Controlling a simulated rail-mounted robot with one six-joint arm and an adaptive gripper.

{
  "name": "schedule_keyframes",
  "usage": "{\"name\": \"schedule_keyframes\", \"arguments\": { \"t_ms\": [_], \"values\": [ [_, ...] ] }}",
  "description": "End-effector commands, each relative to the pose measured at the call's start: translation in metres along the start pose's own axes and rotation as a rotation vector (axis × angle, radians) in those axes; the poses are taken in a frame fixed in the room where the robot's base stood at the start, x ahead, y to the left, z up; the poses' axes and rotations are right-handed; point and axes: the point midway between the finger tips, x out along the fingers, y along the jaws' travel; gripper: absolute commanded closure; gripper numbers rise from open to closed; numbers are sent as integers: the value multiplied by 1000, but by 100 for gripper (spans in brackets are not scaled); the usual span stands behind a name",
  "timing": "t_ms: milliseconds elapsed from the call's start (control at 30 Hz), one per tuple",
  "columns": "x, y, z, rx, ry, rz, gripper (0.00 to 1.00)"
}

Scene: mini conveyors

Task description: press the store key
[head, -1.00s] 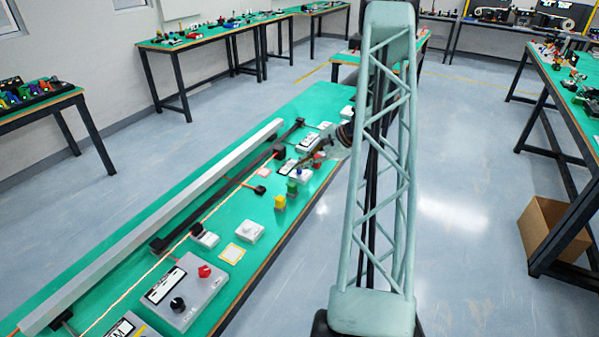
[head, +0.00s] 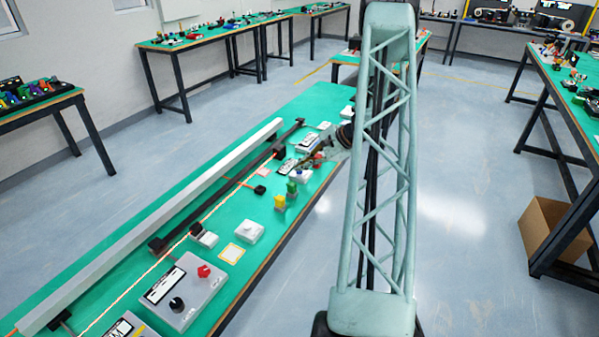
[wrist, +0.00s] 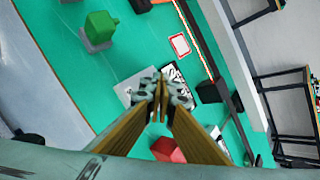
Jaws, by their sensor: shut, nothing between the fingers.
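My gripper (head: 314,160) is at the far part of the long green table, low over a group of small panels. In the wrist view my gripper (wrist: 158,85) is shut and empty, its fingertips over or at a light grey panel with a black-and-white label (wrist: 176,77). The fingertips hide part of that panel, and I cannot tell whether they touch it. No lettering is sharp enough to show which part is the store key. A red part (wrist: 167,150) shows behind the fingers, partly covered by them.
A green block (wrist: 100,27) stands on a grey base near the table edge. In the head view a yellow block (head: 280,202), a white box (head: 250,232) and a grey panel with red and black knobs (head: 190,290) lie nearer. A long pale rail (head: 150,228) runs along the table.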

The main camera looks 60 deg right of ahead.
Motion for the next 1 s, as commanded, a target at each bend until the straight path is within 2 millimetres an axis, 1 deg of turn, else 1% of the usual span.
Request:
{"name": "schedule_keyframes", "arguments": {
  "t_ms": [433, 1000],
  "values": [
    [0, 0, 0, 0, 0, 0, 100],
    [-11, -8, 8, 0, 0, 0, 100]
  ]
}}
